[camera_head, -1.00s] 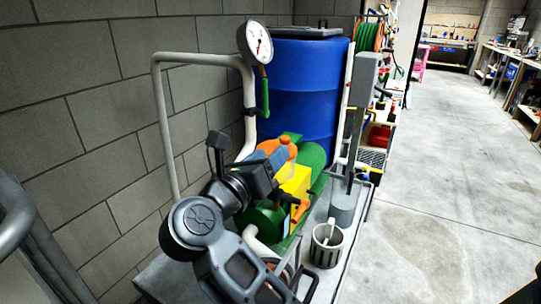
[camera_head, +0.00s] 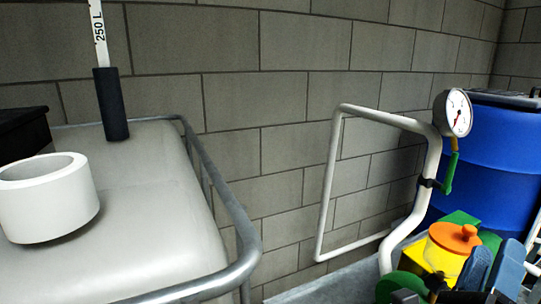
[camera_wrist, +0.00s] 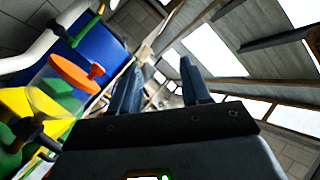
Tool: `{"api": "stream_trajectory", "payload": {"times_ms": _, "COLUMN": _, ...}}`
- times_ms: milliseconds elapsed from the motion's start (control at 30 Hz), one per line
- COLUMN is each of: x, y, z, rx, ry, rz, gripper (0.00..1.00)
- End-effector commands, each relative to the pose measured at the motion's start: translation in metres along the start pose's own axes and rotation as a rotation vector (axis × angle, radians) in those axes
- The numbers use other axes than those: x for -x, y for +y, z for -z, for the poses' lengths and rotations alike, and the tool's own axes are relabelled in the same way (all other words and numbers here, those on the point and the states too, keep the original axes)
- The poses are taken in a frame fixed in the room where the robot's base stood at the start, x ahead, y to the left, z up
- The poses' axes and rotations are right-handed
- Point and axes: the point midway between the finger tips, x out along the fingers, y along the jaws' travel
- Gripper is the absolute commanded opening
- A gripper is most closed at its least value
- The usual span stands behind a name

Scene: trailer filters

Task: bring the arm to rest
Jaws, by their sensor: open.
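My gripper (camera_head: 491,268) shows at the lower right of the head view, beside the filter with the orange lid (camera_head: 454,238). Its two blue fingers also show in the wrist view (camera_wrist: 162,85), apart and with nothing between them. They tilt upward there, toward the roof. The rest of my arm is mostly cut off by the bottom edge of the head view. In the wrist view the orange lid (camera_wrist: 74,74) and its clear bowl lie left of the fingers, and I cannot tell the exact gap.
A blue drum (camera_head: 497,150) stands behind the filter. A white pipe (camera_head: 337,180) with a gauge (camera_head: 453,113) and green-handled valve rises left of it. A pale tank (camera_head: 150,185) with a grey rail (camera_head: 236,262) fills the left. A block wall stands behind.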

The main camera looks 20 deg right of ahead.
Motion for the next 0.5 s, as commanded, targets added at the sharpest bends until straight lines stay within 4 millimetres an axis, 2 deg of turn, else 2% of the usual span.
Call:
{"api": "stream_trajectory", "payload": {"times_ms": 33, "x": 0.007, "y": -0.011, "z": 0.001, "rx": 0.083, "ry": -0.082, "rz": 0.005, "gripper": 0.47}}
{"api": "stream_trajectory", "payload": {"times_ms": 200, "x": 0.043, "y": -0.036, "z": -0.006, "rx": 0.362, "ry": -0.373, "rz": 0.028, "gripper": 0.47}}
{"api": "stream_trajectory", "payload": {"times_ms": 367, "x": 0.085, "y": -0.051, "z": -0.007, "rx": 0.627, "ry": -0.651, "rz": 0.034, "gripper": 0.47}}
{"api": "stream_trajectory", "payload": {"times_ms": 500, "x": 0.127, "y": -0.059, "z": 0.000, "rx": 0.857, "ry": -0.900, "rz": 0.030, "gripper": 0.47}}
